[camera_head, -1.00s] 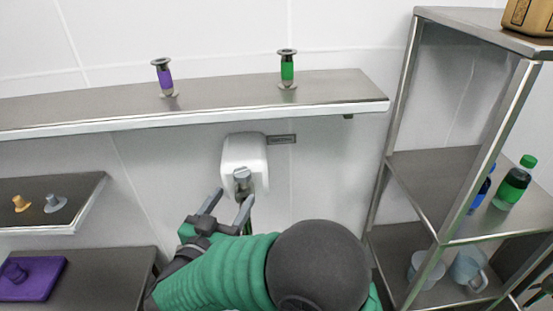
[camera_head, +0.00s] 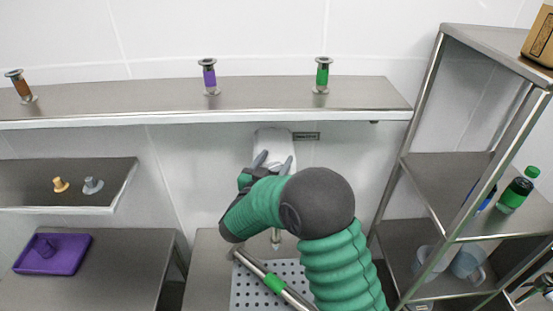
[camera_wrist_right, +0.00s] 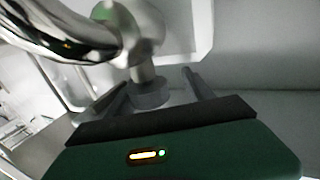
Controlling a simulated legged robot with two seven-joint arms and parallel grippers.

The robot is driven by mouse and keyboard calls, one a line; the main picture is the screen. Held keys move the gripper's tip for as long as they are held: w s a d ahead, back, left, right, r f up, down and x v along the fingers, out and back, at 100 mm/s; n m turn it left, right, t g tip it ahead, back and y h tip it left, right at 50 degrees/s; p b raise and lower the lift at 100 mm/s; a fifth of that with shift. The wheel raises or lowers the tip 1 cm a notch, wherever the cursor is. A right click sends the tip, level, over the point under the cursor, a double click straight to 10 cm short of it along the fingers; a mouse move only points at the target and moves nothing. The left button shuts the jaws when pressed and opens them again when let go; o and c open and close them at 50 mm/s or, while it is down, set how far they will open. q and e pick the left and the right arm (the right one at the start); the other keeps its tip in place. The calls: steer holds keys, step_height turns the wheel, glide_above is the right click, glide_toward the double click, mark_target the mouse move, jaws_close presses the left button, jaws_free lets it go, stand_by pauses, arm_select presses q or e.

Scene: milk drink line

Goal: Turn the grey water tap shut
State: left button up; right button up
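The grey water tap (camera_wrist_right: 150,92) shows in the right wrist view as a grey knob on a pale stem. In the head view my arm hides it, below the white wall unit (camera_head: 272,137). My right gripper (camera_head: 274,160) is at the front of this unit. In the right wrist view its two dark fingers (camera_wrist_right: 155,90) are apart, one on each side of the knob, with a visible gap to the right finger. I cannot tell whether the left finger touches the knob. My left gripper is in neither current view.
A metal tube (camera_head: 274,283) with a green band slants over a perforated plate (camera_head: 245,290) below. A wall shelf (camera_head: 130,107) with coloured handles runs above. A metal rack (camera_head: 440,170) with bottles and mugs stands right.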

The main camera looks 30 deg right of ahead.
steer(key=shift+a+r, duration=0.15)
steer(key=shift+a, duration=0.35)
steer(key=shift+c, duration=1.2)
steer(key=shift+s+a+r, duration=0.1)
steer(key=shift+r, duration=0.05)
steer(key=shift+c, duration=1.1)
steer(key=d, duration=0.1)
steer(key=s+d, duration=0.1)
steer(key=shift+d, duration=0.4)
steer(key=c, duration=0.7)
steer(key=shift+w, duration=0.2)
steer(key=shift+w+a+f, duration=0.2)
steer(key=shift+a+f, duration=0.1)
steer(key=shift+a, duration=0.1)
steer(key=shift+s+d+f+m+g+h+b, duration=0.1)
steer(key=shift+s+d+m+g+h+b, duration=0.1)
steer(key=shift+m+g+h+b, duration=0.4)
steer(key=shift+s+d+m+g+h, duration=0.15)
steer(key=shift+m+g+h, duration=0.15)
steer(key=shift+m+g, duration=0.7)
steer(key=m+g+h, duration=0.1)
steer(key=g, duration=0.2)
steer(key=shift+s, duration=0.2)
jaws_close()
arm_select(q)
steer(key=shift+s+d+f, duration=0.25)
steer(key=shift+s+f, duration=0.05)
steer(key=shift+f, duration=0.25)
